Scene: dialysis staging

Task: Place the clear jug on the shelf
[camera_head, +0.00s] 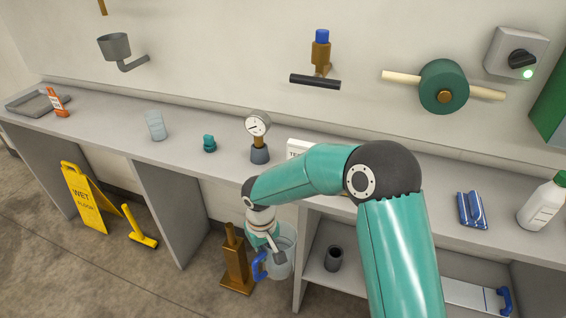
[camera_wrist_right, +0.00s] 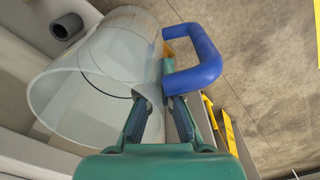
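The clear jug (camera_head: 284,262) has a blue handle and hangs in front of the counter, left of the open shelf bay. It fills much of the right wrist view (camera_wrist_right: 98,75), tilted there, with its open rim toward the camera. My right gripper (camera_head: 272,246) is at the jug's rim on the handle side. In the wrist view, its fingers (camera_wrist_right: 160,112) lie on either side of the jug wall, shut on it; the exact contact is partly hidden. The shelf (camera_head: 318,283) is the grey board under the counter, just right of the jug. My left gripper is not in view.
A dark grey cup (camera_head: 333,258) stands on the shelf. An upright panel (camera_head: 299,280) edges the bay beside the jug. A brown stand (camera_head: 236,270) is on the floor at left. The counter above holds a gauge (camera_head: 259,137) and a white bottle (camera_head: 542,203).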

